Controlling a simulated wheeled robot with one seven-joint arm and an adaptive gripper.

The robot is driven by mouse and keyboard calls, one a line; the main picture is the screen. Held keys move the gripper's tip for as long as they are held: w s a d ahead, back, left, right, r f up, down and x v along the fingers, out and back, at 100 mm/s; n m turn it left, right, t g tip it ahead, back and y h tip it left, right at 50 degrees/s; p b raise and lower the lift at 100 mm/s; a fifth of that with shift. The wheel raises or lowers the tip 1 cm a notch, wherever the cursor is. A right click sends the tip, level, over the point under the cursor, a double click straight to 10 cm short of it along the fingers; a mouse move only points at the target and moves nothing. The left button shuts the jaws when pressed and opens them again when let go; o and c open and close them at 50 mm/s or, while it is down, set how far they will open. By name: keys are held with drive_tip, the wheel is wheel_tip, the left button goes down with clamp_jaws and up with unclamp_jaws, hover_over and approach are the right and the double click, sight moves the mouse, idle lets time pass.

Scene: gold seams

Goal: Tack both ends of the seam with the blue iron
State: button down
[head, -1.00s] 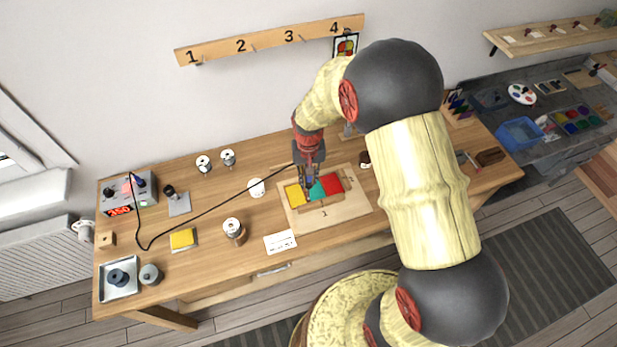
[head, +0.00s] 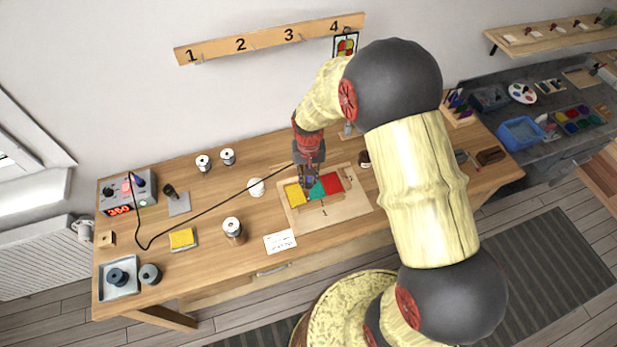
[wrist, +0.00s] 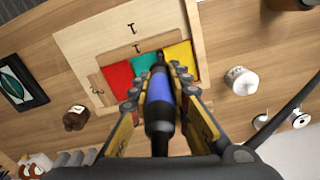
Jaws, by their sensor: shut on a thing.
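My gripper (head: 308,185) is over the wooden jig board (head: 345,211) on the workbench. It is shut on the blue iron (wrist: 160,83), whose blue grip shows between the fingers in the wrist view. The iron's tip points at the coloured panes, near the border of the teal and yellow ones; whether it touches is hidden. The yellow pane (head: 294,194), the teal pane (head: 317,190) and the red pane (head: 333,182) lie side by side in the jig. They also show in the wrist view as red (wrist: 118,75), teal (wrist: 145,64) and yellow (wrist: 179,55).
A black cord runs from the iron to the station (head: 128,192) at the left. A small dark brown jar (wrist: 75,117) is close by.

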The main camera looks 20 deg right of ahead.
drive_tip(key=shift+s+f, duration=0.1)
drive_tip(key=shift+f, duration=0.35)
idle(1.6)
drive_tip(key=shift+r+p, duration=1.65)
drive_tip(key=shift+r, duration=1.4)
